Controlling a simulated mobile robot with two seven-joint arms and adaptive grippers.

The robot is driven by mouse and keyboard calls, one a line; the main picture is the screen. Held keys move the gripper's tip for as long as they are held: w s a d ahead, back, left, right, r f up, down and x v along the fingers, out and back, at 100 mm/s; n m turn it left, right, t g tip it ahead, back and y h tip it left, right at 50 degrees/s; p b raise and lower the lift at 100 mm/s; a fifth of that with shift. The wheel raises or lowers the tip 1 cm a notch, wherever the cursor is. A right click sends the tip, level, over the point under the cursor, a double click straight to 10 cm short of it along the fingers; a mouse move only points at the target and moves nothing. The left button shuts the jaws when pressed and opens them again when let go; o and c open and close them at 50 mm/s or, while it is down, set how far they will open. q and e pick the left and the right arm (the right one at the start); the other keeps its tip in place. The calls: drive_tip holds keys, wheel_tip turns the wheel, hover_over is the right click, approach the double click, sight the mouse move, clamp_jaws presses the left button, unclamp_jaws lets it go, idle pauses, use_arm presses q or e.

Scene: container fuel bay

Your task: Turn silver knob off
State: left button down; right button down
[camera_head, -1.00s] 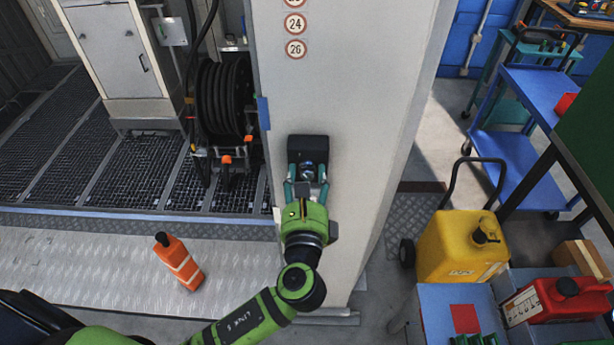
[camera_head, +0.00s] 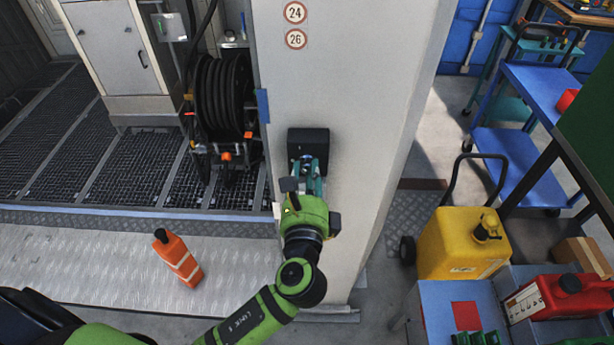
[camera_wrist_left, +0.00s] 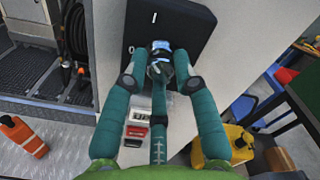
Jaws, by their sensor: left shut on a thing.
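A black switch box (camera_head: 308,140) is mounted on the pale column, and it fills the top of the left wrist view (camera_wrist_left: 185,22). Its face carries a white "I" mark at the top and an "O" mark to the left. The silver knob (camera_wrist_left: 160,46) is on this face, with a bluish sheen. My left gripper (camera_head: 308,172) is at the box from below, its teal fingers shut around the knob. In the left wrist view the gripper's (camera_wrist_left: 160,68) fingertips are on both sides of the knob. The fingers mostly hide the knob in the head view. My right gripper is not in view.
A black hose reel (camera_head: 222,98) stands left of the column (camera_head: 375,100). An orange bottle (camera_head: 178,257) is on the floor at left. A yellow fuel can (camera_head: 460,245), a red can (camera_head: 562,297) and a blue cart (camera_head: 515,160) are at right.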

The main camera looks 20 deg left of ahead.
use_arm(q)
drive_tip(key=n+b, duration=0.2)
drive_tip(key=n, duration=0.2)
drive_tip(key=shift+a+r+n, duration=0.1)
drive_tip(key=shift+n, duration=0.3)
drive_tip(key=shift+n+b, duration=1.4)
drive_tip(key=shift+n, duration=0.9)
drive_tip(key=shift+r, duration=0.1)
drive_tip(key=c, duration=1)
unclamp_jaws()
drive_tip(key=shift+a, duration=0.15)
drive_tip(key=shift+s+f, duration=0.1)
drive_tip(key=shift+f, duration=0.1)
drive_tip(key=shift+s+d, duration=0.25)
drive_tip(key=shift+d, duration=0.05)
drive_tip(key=v, duration=1.1)
drive_tip(key=shift+s, duration=0.15)
